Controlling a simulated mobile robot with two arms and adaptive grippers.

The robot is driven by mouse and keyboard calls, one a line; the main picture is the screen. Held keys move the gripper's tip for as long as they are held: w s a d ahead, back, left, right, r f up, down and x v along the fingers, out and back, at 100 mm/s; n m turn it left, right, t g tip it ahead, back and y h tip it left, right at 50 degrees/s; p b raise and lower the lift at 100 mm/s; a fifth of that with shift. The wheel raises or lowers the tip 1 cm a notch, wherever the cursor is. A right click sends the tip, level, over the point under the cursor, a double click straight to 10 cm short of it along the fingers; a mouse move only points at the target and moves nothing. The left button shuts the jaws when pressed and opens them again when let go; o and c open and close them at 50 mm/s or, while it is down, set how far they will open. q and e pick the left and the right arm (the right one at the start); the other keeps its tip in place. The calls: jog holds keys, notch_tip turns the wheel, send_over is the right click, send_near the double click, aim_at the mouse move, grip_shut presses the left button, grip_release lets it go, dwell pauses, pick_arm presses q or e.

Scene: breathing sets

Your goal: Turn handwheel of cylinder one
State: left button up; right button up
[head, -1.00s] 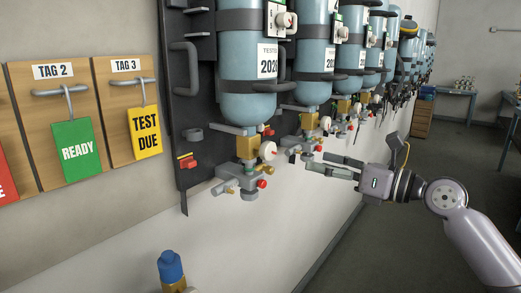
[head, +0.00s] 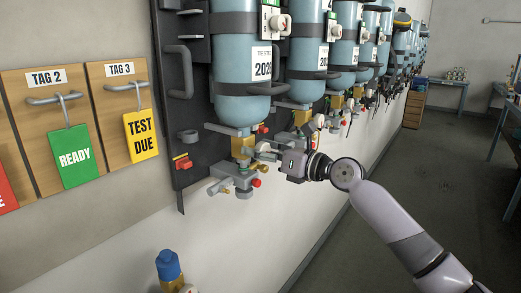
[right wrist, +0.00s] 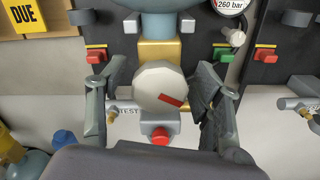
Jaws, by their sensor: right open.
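The nearest blue cylinder (head: 241,75) hangs upside down on the wall rack, with a brass valve (head: 242,147) below it. In the right wrist view its pale round handwheel (right wrist: 158,88) with a red mark faces me, in front of the brass valve body (right wrist: 160,52). My right gripper (head: 267,154) is at this valve, and its fingers mostly hide the handwheel in the head view. In the right wrist view the open fingers stand on either side of the handwheel, with gaps showing, and do not grip it. My left gripper is not in view.
A red knob (right wrist: 160,136) sits just below the handwheel. More cylinders (head: 308,60) hang in a row along the wall. Tag boards (head: 108,85) hang at left, and a blue-topped fitting (head: 168,265) stands low.

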jog(key=shift+d, duration=0.1)
jog(key=c, duration=1.2)
jog(key=shift+r, duration=0.1)
